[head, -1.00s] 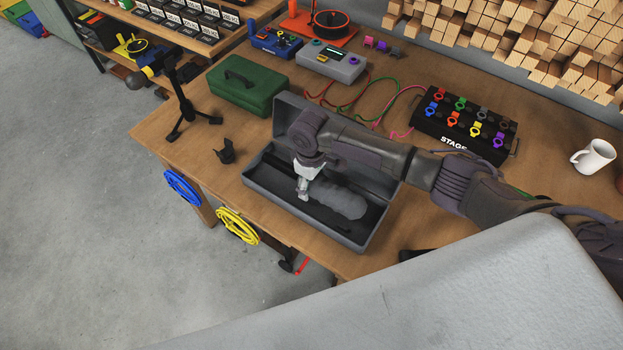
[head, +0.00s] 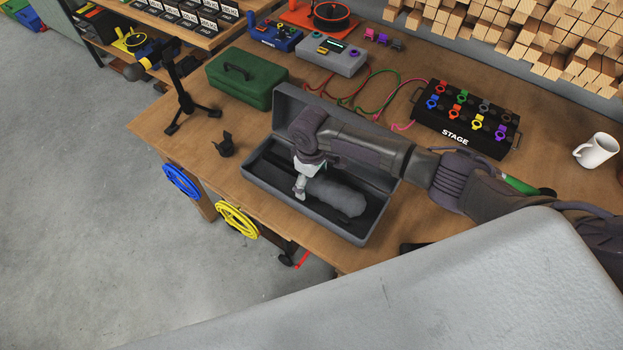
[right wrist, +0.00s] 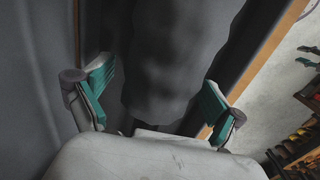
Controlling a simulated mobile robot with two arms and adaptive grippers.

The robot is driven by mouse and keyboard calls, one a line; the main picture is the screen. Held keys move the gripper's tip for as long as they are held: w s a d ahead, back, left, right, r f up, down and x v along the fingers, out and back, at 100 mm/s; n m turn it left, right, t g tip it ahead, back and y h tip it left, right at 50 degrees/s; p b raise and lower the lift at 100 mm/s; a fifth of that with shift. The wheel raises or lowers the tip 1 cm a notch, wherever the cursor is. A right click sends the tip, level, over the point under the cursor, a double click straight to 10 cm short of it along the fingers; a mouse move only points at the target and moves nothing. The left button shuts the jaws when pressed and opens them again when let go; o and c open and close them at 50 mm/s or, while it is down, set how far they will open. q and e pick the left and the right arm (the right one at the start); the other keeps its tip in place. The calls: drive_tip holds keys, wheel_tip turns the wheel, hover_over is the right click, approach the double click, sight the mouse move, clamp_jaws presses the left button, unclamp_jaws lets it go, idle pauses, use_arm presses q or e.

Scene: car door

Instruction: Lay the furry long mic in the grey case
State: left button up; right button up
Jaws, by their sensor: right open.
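The grey case (head: 318,224) stands open on the workbench, its lid (head: 286,108) raised at the back. The furry long mic (head: 338,197), a fuzzy grey cylinder, lies inside the case; the gripper and arm hide its left end. My right gripper (head: 301,187) reaches down into the case at that end. In the right wrist view the right gripper (right wrist: 158,92) is open, with teal pads on both sides of the mic (right wrist: 170,60) and gaps between pads and mic. My left gripper is not in view.
A small black clip holder (head: 225,146) and a mini tripod stand (head: 186,100) are left of the case. A green toolbox (head: 247,80) is behind it. A black stage box (head: 466,120) and white mug (head: 596,152) are to the right. The bench's front edge is close to the case.

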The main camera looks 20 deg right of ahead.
drive_tip(key=shift+r, duration=0.25)
wheel_tip(320, 180, up, 12)
drive_tip(key=shift+w+a+f, duration=0.1)
drive_tip(key=shift+f, duration=0.1)
idle(0.6)
